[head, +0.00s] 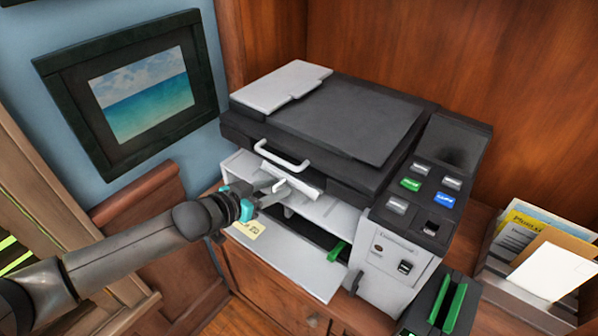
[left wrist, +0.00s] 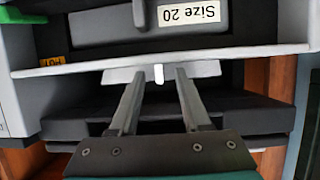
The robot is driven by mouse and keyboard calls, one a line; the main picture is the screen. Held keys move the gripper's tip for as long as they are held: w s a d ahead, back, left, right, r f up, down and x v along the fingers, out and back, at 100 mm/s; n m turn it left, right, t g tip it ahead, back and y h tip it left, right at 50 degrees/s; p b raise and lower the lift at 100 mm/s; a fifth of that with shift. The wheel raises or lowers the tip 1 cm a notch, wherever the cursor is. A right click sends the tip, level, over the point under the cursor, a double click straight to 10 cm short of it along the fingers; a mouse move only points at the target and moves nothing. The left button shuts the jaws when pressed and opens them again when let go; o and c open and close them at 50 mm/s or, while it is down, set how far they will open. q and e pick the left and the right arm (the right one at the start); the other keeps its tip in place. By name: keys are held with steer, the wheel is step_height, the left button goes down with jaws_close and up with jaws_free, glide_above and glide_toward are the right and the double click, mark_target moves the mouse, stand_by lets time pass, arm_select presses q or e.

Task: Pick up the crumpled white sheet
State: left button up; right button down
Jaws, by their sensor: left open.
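The printer (head: 330,120) stands in a wood bookcase nook. A small pale piece (head: 305,187), which looks like the white sheet, sticks out at its front just under the scanner handle. Its crumpling is hard to make out. My left gripper (head: 284,186) is at the printer's front, with its fingers overlapping this piece in the picture. In the left wrist view the two fingers (left wrist: 162,78) are apart, and a pale flat shape (left wrist: 206,69) lies across their tips. I cannot tell whether they touch it. My right gripper is not in view.
The printer's pale lower tray (head: 285,268) juts out below my left gripper. A paper holder (head: 510,285) with papers stands at the right, and a green-slotted device (head: 440,308) at the bottom right. A framed sea picture (head: 140,95) hangs at the left.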

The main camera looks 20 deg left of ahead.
arm_select(q)
steer(key=shift+w+d+f, duration=0.1)
steer(key=shift+w+f, duration=0.05)
steer(key=shift+w, duration=0.1)
jaws_close()
stand_by(0.5)
